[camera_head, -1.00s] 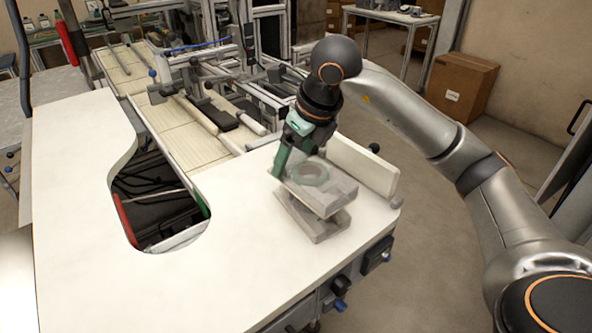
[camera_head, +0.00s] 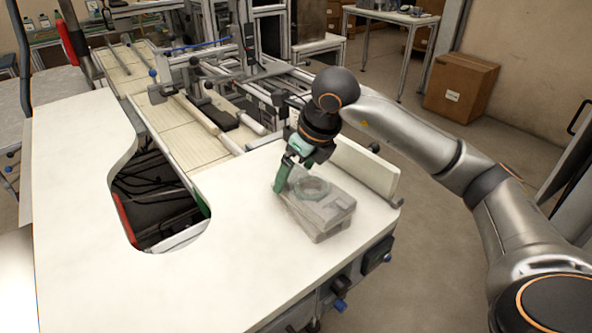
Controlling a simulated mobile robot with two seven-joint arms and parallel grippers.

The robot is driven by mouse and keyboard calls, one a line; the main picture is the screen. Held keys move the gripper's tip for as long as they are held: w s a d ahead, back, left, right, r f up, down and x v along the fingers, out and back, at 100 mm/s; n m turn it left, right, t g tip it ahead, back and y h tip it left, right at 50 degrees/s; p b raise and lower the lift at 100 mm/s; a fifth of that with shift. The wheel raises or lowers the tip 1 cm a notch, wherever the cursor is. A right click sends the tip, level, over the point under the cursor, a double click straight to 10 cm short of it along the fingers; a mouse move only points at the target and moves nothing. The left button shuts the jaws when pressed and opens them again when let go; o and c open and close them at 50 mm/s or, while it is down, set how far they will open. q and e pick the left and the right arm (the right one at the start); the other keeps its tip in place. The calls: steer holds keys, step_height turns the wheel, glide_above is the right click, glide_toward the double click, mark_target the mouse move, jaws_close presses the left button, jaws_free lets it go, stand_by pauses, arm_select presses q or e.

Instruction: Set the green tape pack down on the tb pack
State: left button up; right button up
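The green tape pack (camera_head: 334,209) is a translucent grey slab with a green ring on top, near the right end of the white table. It lies over the tb pack (camera_head: 318,234), a similar grey slab on the table, with no clear gap between them. The two are roughly lined up, and the lower one is mostly covered. My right gripper (camera_head: 283,180) has green fingers and comes down from above. One finger is against the left edge of the green tape pack; the other is hidden. The grip still looks closed on it. My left gripper is out of view.
A pale upright block (camera_head: 364,168) stands close behind the packs at the table's right edge. The white table (camera_head: 240,270) is clear to the left and front of them. A curved cut-out (camera_head: 155,205) with dark parts inside opens further left.

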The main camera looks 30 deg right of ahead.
mark_target(313, 187)
steer(key=shift+r, duration=0.1)
steer(key=shift+r, duration=0.3)
steer(key=v, duration=1.1)
steer(key=shift+r+p, duration=0.25)
steer(key=shift+p, duration=0.2)
steer(key=shift+s, duration=0.1)
